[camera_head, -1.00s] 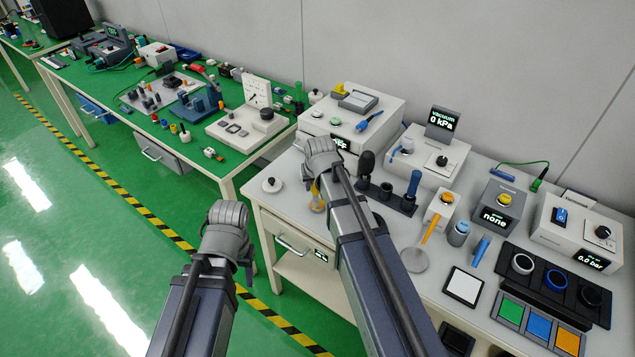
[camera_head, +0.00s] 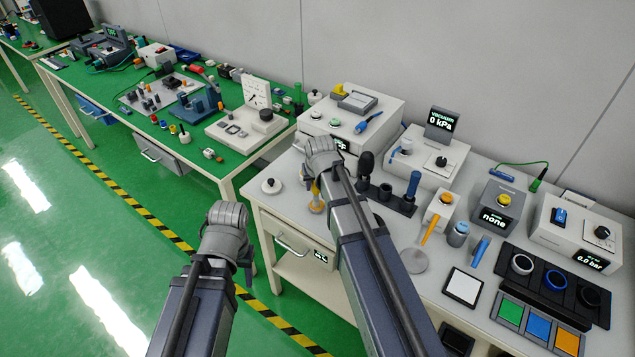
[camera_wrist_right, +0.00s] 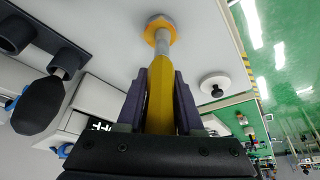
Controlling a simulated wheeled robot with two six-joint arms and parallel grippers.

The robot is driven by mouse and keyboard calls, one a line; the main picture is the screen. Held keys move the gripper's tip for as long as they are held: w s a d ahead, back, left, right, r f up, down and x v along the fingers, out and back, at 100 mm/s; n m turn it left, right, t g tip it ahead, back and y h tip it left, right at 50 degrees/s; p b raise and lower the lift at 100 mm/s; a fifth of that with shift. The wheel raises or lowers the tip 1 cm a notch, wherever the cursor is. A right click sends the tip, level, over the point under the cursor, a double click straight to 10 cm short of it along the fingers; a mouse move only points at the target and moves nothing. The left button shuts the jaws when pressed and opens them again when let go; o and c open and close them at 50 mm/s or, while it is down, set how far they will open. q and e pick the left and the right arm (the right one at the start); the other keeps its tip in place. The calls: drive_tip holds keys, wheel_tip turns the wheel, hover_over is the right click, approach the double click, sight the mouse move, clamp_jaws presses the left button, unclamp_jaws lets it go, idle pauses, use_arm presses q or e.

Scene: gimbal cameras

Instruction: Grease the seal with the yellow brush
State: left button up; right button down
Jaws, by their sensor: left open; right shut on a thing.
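My right gripper (camera_head: 308,176) is above the left end of the white bench. In the right wrist view, its fingers (camera_wrist_right: 160,100) are shut on the yellow handle of the brush (camera_wrist_right: 160,92). The brush has a grey shaft. Its far end meets a round orange and grey piece (camera_wrist_right: 152,30) at the bench top; I cannot tell whether this is part of the brush or the seal. Several rings, light, blue (camera_head: 555,281) and black, sit in a black tray at the right. My left gripper (camera_head: 238,250) is empty, left of the bench; its fingers are mostly hidden.
A rack (camera_head: 385,196) with black and blue handled tools stands right of my right gripper. A white knobbed lid (camera_head: 271,186) lies to its left. A white box (camera_head: 390,112) is behind. Several instruments, a grey disc (camera_head: 414,260) and coloured pads (camera_head: 540,326) fill the right.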

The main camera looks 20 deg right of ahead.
drive_tip(key=shift+s+a, duration=0.2)
drive_tip(key=shift+w+d+f, duration=0.1)
drive_tip(key=shift+w+d, duration=0.65)
drive_tip(key=shift+d, duration=0.1)
drive_tip(key=shift+s+a, duration=0.1)
drive_tip(key=shift+s+a, duration=0.7)
drive_tip(key=shift+a, duration=0.05)
drive_tip(key=shift+r, duration=0.2)
wheel_tip(320, 180, up, 6)
drive_tip(key=p, duration=0.6)
